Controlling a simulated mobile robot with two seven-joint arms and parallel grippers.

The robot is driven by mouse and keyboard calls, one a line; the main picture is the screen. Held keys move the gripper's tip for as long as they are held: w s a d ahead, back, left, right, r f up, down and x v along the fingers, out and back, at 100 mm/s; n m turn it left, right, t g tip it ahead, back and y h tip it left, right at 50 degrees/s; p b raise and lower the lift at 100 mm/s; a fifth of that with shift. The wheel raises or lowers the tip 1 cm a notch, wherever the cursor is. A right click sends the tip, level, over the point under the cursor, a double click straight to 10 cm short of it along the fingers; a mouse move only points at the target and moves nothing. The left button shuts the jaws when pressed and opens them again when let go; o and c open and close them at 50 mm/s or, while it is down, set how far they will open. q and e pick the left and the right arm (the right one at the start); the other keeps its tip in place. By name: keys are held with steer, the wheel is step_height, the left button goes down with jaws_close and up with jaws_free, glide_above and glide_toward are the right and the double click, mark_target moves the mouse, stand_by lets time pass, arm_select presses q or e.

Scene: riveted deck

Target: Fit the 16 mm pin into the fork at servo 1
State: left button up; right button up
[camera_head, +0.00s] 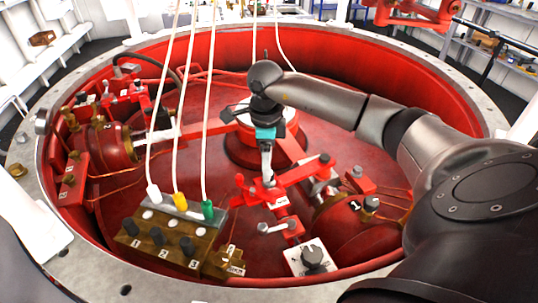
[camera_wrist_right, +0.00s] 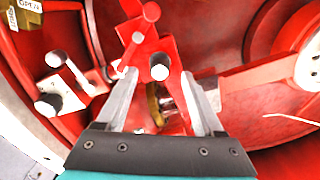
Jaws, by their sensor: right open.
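My right gripper (camera_head: 267,178) reaches down over the red fork linkage (camera_head: 278,190) beside servo 1 (camera_head: 355,232). In the right wrist view its two fingers (camera_wrist_right: 159,78) are apart. A red bracket (camera_wrist_right: 148,45) of the linkage and a silver round-topped piece (camera_wrist_right: 159,68) show between and beyond the fingertips; I cannot tell whether that piece is a pin. No contact with the fingers is clear. My left gripper is not in view.
A brown block with numbered sockets (camera_head: 165,245) and white, yellow and green plugs on cables stands front left. A small labelled brown block (camera_head: 225,262) is beside it. A white box with a dark knob (camera_head: 312,258) stands at the front. The red rim wall (camera_head: 400,75) encloses everything.

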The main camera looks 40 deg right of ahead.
step_height(320, 180, up, 3)
steer(key=shift+d+r+p, duration=0.15)
steer(key=shift+p, duration=0.8)
arm_select(q)
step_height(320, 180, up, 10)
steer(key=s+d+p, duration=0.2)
steer(key=p, duration=0.5)
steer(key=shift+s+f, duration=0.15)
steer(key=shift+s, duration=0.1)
arm_select(e)
step_height(320, 180, up, 9)
steer(key=shift+s+r, duration=0.15)
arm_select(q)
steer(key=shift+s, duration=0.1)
arm_select(e)
steer(key=shift+d, duration=0.1)
